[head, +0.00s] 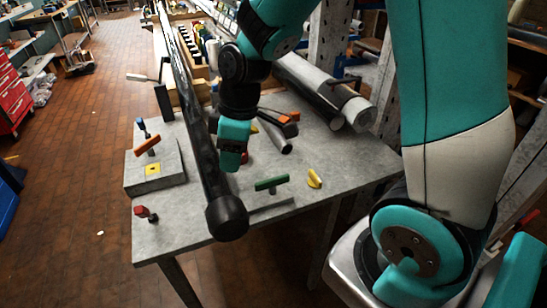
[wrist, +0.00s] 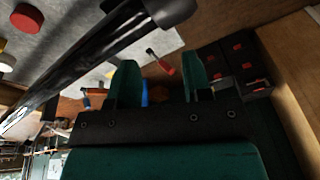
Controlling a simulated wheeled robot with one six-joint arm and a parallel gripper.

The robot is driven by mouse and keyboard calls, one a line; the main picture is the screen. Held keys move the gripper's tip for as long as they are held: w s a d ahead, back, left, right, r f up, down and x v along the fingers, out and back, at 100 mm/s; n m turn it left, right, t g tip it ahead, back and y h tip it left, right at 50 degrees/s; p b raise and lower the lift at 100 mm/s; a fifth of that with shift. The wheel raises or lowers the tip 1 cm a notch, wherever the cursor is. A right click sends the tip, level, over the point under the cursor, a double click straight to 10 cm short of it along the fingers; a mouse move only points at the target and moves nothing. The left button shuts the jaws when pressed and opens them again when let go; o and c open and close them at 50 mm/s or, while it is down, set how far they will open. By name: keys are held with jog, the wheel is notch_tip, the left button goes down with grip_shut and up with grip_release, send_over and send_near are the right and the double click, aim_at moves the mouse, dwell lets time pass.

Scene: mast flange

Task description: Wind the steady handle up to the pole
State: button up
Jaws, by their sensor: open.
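The long dark pole (head: 205,150) runs from the back of the table to a black round end (head: 228,217) at the front. It crosses the upper left of the wrist view (wrist: 100,55). My gripper (head: 232,160) is beside the pole on its right, above the table. In the wrist view its two green fingers (wrist: 160,85) are apart with nothing between them. Several coloured handles show: orange (head: 148,145) and blue (head: 142,126) at the left block, red (head: 145,213) at the front left, green (head: 271,183) on the right. I cannot tell which is the steady handle.
A grey block (head: 140,180) with a yellow square stands on the table's left. A yellow piece (head: 314,179) lies right of the green handle. Grey tubes (head: 320,90) lie at the back right. Bare tabletop (head: 180,225) lies at the front left.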

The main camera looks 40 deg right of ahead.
jog(key=w+d+f+n+h+p, duration=0.1)
jog(key=w+d+f+n, duration=0.1)
jog(key=w+d+f, duration=0.45)
jog(key=n+h+p, duration=0.1)
jog(key=n, duration=0.2)
send_over(272, 179)
jog(key=shift+g, duration=0.4)
notch_tip(272, 179, down, 9)
jog(key=shift+r, duration=0.15)
notch_tip(272, 179, down, 7)
jog(key=b, duration=0.5)
jog(key=shift+r, duration=0.15)
grip_shut()
